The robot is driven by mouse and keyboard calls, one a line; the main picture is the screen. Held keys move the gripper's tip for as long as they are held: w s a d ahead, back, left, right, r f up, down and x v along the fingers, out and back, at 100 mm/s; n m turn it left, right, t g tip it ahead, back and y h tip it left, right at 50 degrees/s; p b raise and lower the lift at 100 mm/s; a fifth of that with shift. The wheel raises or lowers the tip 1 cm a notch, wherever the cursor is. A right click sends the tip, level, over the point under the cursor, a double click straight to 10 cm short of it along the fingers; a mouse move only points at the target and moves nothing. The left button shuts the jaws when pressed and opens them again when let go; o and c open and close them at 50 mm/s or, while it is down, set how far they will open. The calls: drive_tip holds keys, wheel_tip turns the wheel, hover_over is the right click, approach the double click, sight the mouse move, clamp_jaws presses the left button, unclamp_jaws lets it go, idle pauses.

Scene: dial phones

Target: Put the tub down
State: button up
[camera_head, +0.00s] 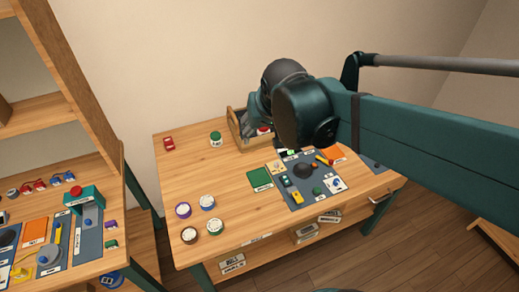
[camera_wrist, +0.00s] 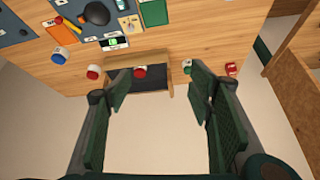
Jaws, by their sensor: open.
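My gripper (camera_wrist: 160,92) is open in the wrist view, and nothing shows between its fingers. In the head view my arm hides the fingers. Several small white tubs with coloured lids stand on the table. One has a green lid (camera_head: 215,138) and also shows in the wrist view (camera_wrist: 187,66). A red-marked one (camera_wrist: 139,71) is at the wooden crate (camera_wrist: 152,85). Another red one (camera_wrist: 94,72) and a blue one (camera_wrist: 61,55) stand beside the crate.
The wooden table (camera_head: 235,225) has clear space left of centre. A green mat (camera_head: 259,179) and labelled boards (camera_head: 310,190) with small items lie at its right. A red toy car (camera_head: 169,143) is at back left. A shelf unit (camera_head: 75,80) stands left.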

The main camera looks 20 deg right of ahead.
drive_tip(key=s+a+f+n+t, duration=0.1)
drive_tip(key=s+a+n, duration=0.1)
drive_tip(key=s, duration=0.9)
drive_tip(key=shift+a+f+y, duration=0.25)
drive_tip(key=shift+a+y, duration=0.15)
drive_tip(key=shift+a, duration=0.15)
drive_tip(key=shift+o, duration=0.2)
drive_tip(key=shift+w+d, duration=0.1)
drive_tip(key=w+d+f+m+g+h, duration=0.1)
drive_tip(key=w+d+f+m, duration=0.15)
drive_tip(key=w+d, duration=0.8)
drive_tip(key=w+d+f+m+g+h, duration=0.1)
drive_tip(key=w+d+f+m, duration=0.15)
drive_tip(key=w+d, duration=0.8)
drive_tip(key=w+d+f+m+g, duration=0.1)
drive_tip(key=d+f, duration=0.5)
drive_tip(key=d, duration=0.3)
drive_tip(key=w+d+f+m+h+b, duration=0.1)
drive_tip(key=w+d+f+m, duration=0.1)
drive_tip(key=d+f, duration=0.4)
drive_tip(key=w+d+f+m+g, duration=0.1)
drive_tip(key=d+f, duration=0.5)
drive_tip(key=d, duration=0.6)
drive_tip(key=shift+w+d+f+m+g+h+b, duration=0.15)
drive_tip(key=shift+w+f+m+g+h+b, duration=0.15)
drive_tip(key=shift+w+m, duration=0.25)
drive_tip(key=shift+f, duration=0.1)
